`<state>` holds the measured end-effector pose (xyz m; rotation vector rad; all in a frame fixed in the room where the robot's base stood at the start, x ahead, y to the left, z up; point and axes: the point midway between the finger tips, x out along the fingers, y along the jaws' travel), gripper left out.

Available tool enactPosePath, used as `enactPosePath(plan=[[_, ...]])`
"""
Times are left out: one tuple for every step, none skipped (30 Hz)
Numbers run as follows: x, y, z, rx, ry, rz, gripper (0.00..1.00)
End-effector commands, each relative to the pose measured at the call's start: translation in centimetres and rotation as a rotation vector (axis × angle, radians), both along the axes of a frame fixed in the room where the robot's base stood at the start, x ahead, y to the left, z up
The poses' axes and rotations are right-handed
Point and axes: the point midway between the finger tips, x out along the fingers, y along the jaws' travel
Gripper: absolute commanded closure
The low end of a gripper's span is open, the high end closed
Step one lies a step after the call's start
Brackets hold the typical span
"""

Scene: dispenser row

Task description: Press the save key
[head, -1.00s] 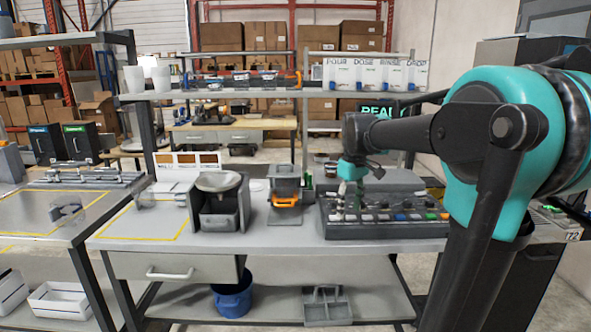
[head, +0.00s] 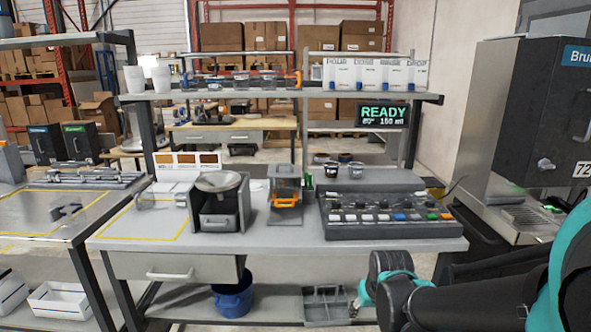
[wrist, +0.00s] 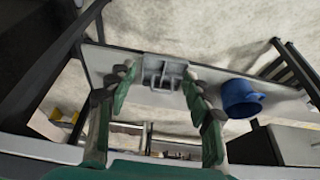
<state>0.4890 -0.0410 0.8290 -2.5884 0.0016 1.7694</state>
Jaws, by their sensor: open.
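The control panel (head: 385,228) is a dark sloped box on the right of the bench in the head view. It has a row of knobs above a row of keys: several pale ones, a blue key (head: 400,217), a green key (head: 432,216) and an orange key (head: 445,216). Their labels are too small to read, so I cannot tell which is the save key. A display (head: 382,115) above shows READY and 150 ml in green. My gripper (wrist: 160,76) is open and empty in the wrist view, with green fingers. It is low in front of the bench, away from the panel.
A grey caddy (head: 328,305) and a blue bucket (head: 232,298) are on the lower shelf. A metal hopper unit (head: 220,205) and an orange-handled press (head: 285,200) stand left of the panel. Two small cups (head: 343,168) are behind it. A dark dispenser (head: 535,115) stands right.

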Motion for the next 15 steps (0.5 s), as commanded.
enactPosePath(plan=[[0.02,0.00,0.02,0.000,0.000,0.001,0.49],[0.02,0.00,0.02,0.000,0.000,0.001,0.51],[0.02,0.00,0.02,0.000,0.001,0.001,0.56],[0.02,0.01,0.02,0.000,0.001,0.001,0.60],[0.03,0.01,0.02,-0.001,0.001,0.002,0.64],[0.03,0.01,0.03,-0.001,0.001,0.002,0.69],[0.04,0.01,0.04,-0.001,0.001,0.002,0.72],[0.04,0.01,0.04,-0.001,0.001,0.002,0.76],[0.04,0.01,0.04,-0.001,0.001,0.002,0.81],[0.04,0.01,0.04,-0.001,0.001,0.002,0.85],[0.05,0.01,0.04,-0.001,0.001,0.002,0.89],[0.05,0.01,0.04,-0.001,0.001,0.002,0.94],[0.05,0.01,0.04,-0.001,0.001,0.002,0.97],[0.05,0.01,0.04,-0.001,0.001,0.002,1.00],[0.05,0.01,0.04,-0.001,0.001,0.003,1.00]])
